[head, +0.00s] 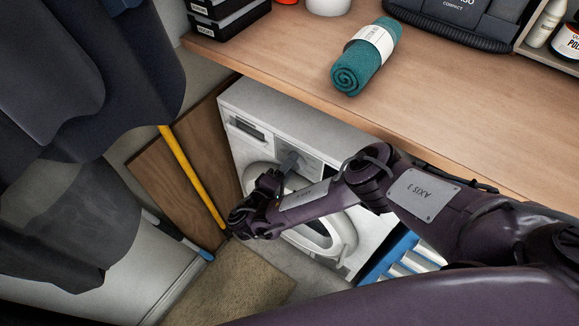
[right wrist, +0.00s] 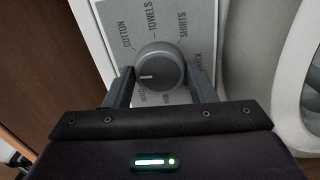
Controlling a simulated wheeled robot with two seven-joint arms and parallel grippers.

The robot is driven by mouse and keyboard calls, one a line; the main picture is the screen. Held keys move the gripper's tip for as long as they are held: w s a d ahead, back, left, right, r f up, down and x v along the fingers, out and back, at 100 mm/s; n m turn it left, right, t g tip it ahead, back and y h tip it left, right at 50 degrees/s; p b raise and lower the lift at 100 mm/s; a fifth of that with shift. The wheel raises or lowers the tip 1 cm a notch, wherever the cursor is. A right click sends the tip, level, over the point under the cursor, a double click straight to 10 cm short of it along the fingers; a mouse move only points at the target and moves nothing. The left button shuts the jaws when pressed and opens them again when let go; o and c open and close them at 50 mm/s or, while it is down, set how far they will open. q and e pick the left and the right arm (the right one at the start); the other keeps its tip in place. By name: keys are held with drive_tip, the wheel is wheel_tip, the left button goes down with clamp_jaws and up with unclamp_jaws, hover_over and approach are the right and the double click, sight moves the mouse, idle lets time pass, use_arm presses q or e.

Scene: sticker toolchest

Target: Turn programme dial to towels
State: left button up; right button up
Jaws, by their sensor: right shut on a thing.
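The washing machine (head: 275,115) is white and stands under the wooden worktop. Its grey round programme dial (right wrist: 160,66) sits on a light label panel (right wrist: 115,12). The white mark on the dial is at its left side in the right wrist view. TOWELS (right wrist: 151,18) is printed above the dial, between COTTON and SHIRTS; the mark does not point at it. Lower labels are partly hidden. My right gripper (right wrist: 160,80) is shut on the dial, one finger on each side; in the head view, the gripper (head: 290,161) is at the machine's front. My left gripper is out of view.
The worktop (head: 300,70) above holds a rolled teal towel (head: 365,58) and a dark case (head: 460,20). Dark cloth (head: 90,70) hangs at the left, near a yellow pole (head: 190,175). The round door (head: 335,235) is below the dial. A blue-and-white item (head: 400,255) stands beside the machine.

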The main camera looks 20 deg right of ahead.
drive_tip(key=m+p, duration=0.1)
drive_tip(key=m, duration=0.7)
drive_tip(key=shift+m+p, duration=0.3)
drive_tip(key=shift+p, duration=0.1)
drive_tip(key=m+p, duration=0.1)
drive_tip(key=m, duration=0.3)
drive_tip(key=shift+m+p, duration=0.35)
drive_tip(key=shift+m, duration=1.65)
drive_tip(key=shift+f, duration=0.1)
drive_tip(key=o, duration=1)
drive_tip(key=shift+c, duration=0.2)
